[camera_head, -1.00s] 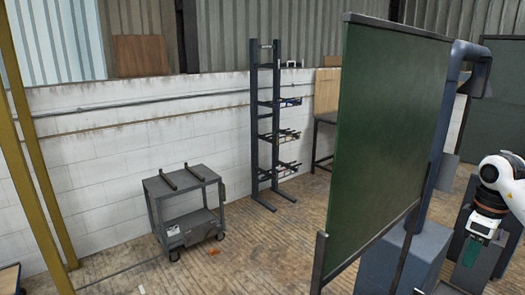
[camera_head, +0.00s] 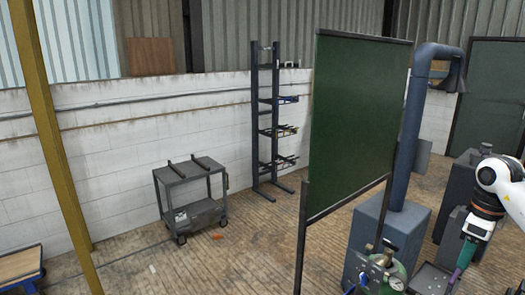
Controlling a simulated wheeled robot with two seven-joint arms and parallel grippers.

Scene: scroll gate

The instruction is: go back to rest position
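My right arm comes in at the right edge, white with a dark wrist. My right gripper (camera_head: 461,263) points down at the lower right, just right of a green cylinder with gauges (camera_head: 385,275). A narrow green and purple part shows at its lower end, too small to tell whether the fingers are open, shut or holding something. My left gripper is not in view.
A green screen (camera_head: 352,120) on dark posts stands left of my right arm, before a blue-grey machine with a thick pipe (camera_head: 405,140). A grey cart (camera_head: 190,195) and a tall rack (camera_head: 265,125) stand by the white wall. Open wooden floor lies between cart and screen.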

